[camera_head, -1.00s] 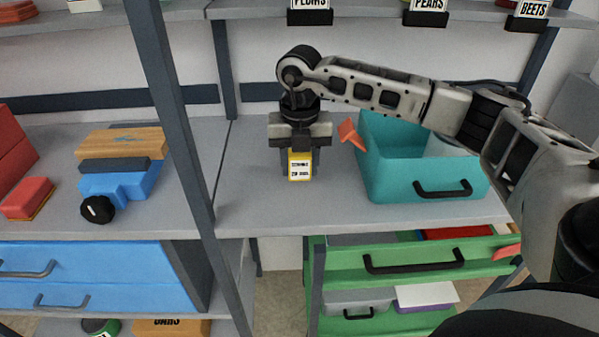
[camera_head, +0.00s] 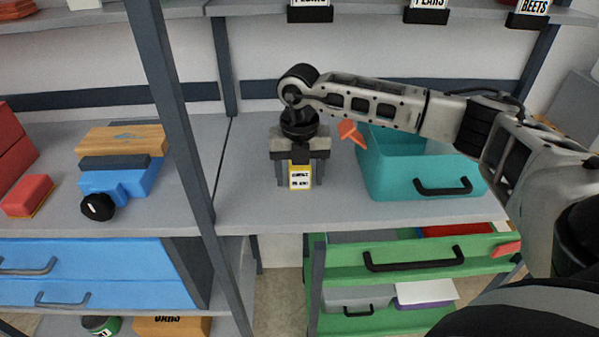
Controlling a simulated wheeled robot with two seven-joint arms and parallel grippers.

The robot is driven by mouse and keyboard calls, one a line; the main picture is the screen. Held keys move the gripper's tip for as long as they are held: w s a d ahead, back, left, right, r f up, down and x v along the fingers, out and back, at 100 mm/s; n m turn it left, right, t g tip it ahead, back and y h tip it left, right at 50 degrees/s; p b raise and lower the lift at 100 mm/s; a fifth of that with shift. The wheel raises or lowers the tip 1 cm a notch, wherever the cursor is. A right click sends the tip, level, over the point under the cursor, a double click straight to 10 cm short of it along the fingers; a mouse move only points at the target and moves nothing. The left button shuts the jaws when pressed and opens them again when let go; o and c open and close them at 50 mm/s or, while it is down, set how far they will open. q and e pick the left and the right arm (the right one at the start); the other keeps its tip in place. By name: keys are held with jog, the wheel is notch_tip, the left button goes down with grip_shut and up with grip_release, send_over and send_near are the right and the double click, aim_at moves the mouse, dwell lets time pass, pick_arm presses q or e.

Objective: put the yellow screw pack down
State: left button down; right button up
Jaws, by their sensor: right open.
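The yellow screw pack (camera_head: 300,178) is small, with a white label facing me, and stands upright, apparently on the grey shelf (camera_head: 260,206) in the middle of the view. My right gripper (camera_head: 299,182) points down over it and is open, with one finger on each side of the pack. The upper back part of the pack is hidden by the gripper. Whether a finger still touches it is too small to tell. My left gripper is not in view.
A teal bin (camera_head: 405,180) with a black handle stands right of the gripper, with an orange piece (camera_head: 349,133) near its left corner. A dark upright post (camera_head: 180,130) stands to the left. The shelf between post and pack is clear. A green drawer (camera_head: 338,272) is below.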

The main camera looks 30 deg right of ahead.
notch_tip(320, 180, up, 11)
jog(key=shift+r+b, duration=0.15)
jog(key=shift+b, duration=0.25)
jog(key=shift+r, duration=0.55)
jog(key=shift+f, duration=0.1)
